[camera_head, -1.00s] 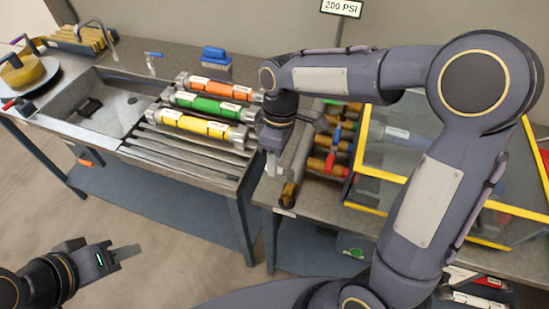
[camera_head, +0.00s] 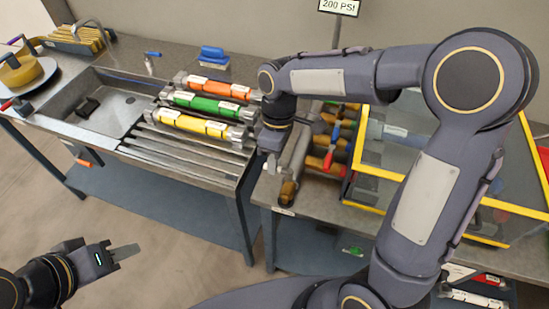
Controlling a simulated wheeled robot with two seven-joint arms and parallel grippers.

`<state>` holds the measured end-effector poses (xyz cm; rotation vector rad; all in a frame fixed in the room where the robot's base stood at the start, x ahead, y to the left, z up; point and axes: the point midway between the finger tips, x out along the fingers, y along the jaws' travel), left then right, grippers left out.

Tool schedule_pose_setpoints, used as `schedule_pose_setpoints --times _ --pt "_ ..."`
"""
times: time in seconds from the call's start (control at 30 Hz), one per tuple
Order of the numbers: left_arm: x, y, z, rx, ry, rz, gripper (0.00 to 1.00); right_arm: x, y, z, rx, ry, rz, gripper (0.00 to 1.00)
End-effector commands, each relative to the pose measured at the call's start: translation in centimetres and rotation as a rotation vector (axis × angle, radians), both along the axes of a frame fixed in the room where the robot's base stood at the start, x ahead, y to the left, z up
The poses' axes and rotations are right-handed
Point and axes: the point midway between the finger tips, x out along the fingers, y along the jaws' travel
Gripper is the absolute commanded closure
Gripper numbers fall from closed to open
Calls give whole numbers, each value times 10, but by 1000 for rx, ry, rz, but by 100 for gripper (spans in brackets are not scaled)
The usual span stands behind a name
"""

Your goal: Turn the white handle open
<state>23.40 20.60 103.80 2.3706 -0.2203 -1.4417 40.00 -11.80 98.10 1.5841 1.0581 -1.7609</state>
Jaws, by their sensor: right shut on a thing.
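My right gripper (camera_head: 271,164) points down at the left end of the valve pipes, beside a grey pipe with a brass end (camera_head: 288,190). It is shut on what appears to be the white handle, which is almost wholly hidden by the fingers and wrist. How far the handle is turned cannot be seen. Other valves beside it have a blue handle (camera_head: 336,132) and a red handle (camera_head: 329,158). My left gripper (camera_head: 126,252) is low at the left, over the floor and away from the bench. Its fingers are seen edge-on, so their opening is unclear.
Orange (camera_head: 218,88), green (camera_head: 207,105) and yellow (camera_head: 194,124) cylinders lie by the sink (camera_head: 108,106). A yellow-edged clear box (camera_head: 385,179) stands right of the valves, behind my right arm. A 200 PSI sign (camera_head: 340,6) stands at the back.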

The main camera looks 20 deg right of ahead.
Motion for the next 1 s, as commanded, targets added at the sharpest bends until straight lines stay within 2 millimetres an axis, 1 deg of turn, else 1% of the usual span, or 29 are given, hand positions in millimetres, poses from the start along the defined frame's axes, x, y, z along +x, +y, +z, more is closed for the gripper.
schedule_pose_setpoints --times 0.17,0.37,1.0 --pt "0 0 2 0 0 0 64 -1 1 1 0 0 42 100" --pt "0 0 6 0 0 0 64 -5 4 1 1 0 158 100" --pt "0 0 23 0 0 0 64 -27 10 2 0 0 752 100"
